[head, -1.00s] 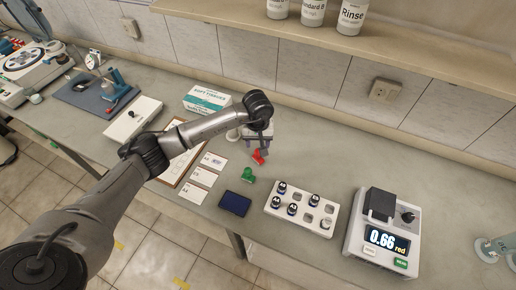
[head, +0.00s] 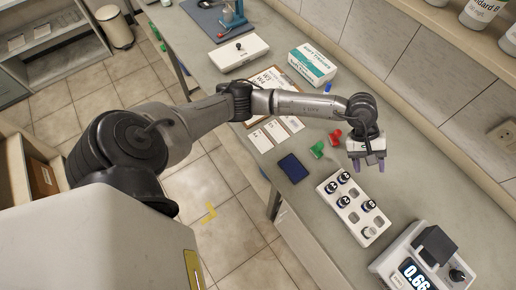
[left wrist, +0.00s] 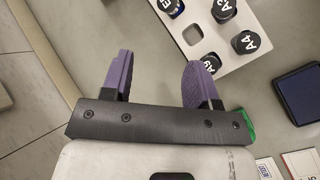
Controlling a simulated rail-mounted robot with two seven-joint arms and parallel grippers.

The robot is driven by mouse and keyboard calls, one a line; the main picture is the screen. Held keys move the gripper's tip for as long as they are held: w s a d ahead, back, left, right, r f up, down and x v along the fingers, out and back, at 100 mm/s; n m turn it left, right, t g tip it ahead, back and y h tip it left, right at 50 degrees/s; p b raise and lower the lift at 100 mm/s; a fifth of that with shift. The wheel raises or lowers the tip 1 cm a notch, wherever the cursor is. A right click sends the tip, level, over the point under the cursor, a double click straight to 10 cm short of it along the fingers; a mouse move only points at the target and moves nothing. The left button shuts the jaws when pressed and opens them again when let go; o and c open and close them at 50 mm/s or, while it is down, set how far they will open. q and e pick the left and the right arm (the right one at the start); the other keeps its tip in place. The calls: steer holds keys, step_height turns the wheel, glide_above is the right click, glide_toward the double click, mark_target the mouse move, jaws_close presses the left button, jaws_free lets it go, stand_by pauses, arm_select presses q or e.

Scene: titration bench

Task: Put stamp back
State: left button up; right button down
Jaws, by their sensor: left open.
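A red stamp (head: 336,134) and a green stamp (head: 318,149) are on the bench side by side in the head view, just left of my left gripper. A dark blue ink pad (head: 293,167) lies in front of them; it also shows in the left wrist view (left wrist: 302,92). My left gripper (head: 368,166) points down over the bench, apart from both stamps. Its purple fingers (left wrist: 150,78) are spread with nothing between them. A green edge (left wrist: 244,121) shows behind the gripper body in the left wrist view. My right gripper is not in view.
A white rack (head: 353,208) with several black-capped vials stands right of the ink pad. A meter (head: 425,260) is at the lower right. Bench behind the gripper is clear.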

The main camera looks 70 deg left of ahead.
arm_select(q)
steer(key=s+d+r+n+t+h, duration=0.2)
steer(key=d+r+n+t+h, duration=0.4)
steer(key=n, duration=0.5)
steer(key=s+d+r+n+t+h, duration=0.2)
steer(key=s+r+n+t, duration=0.1)
steer(key=n+t, duration=0.65)
steer(key=s+a+f+n+t+y, duration=0.1)
steer(key=a+f+n+y, duration=0.25)
steer(key=n+y, duration=0.55)
steer(key=s+a+f+n+t+y, duration=0.15)
steer(key=a+n+y, duration=0.35)
steer(key=n, duration=0.9)
steer(key=s+a+f+n+g+y, duration=0.1)
steer(key=s+f+n+g, duration=0.2)
steer(key=s+f+n, duration=0.1)
steer(key=s+a+f+n+g+y, duration=0.1)
steer(key=s+f+n+g, duration=0.3)
steer(key=s, duration=0.2)
steer(key=s+a+f+n+g+y, duration=0.1)
steer(key=s+f+n+g, duration=0.3)
steer(key=f+n, duration=0.1)
steer(key=shift+s+a, duration=0.4)
steer(key=s+d+f+n+g+h, duration=0.1)
steer(key=s+f+n+g, duration=0.1)
steer(key=s+g, duration=0.3)
steer(key=s+n, duration=0.1)
steer(key=s, duration=0.3)
steer(key=shift+s+f, duration=0.3)
steer(key=shift+f, duration=0.05)
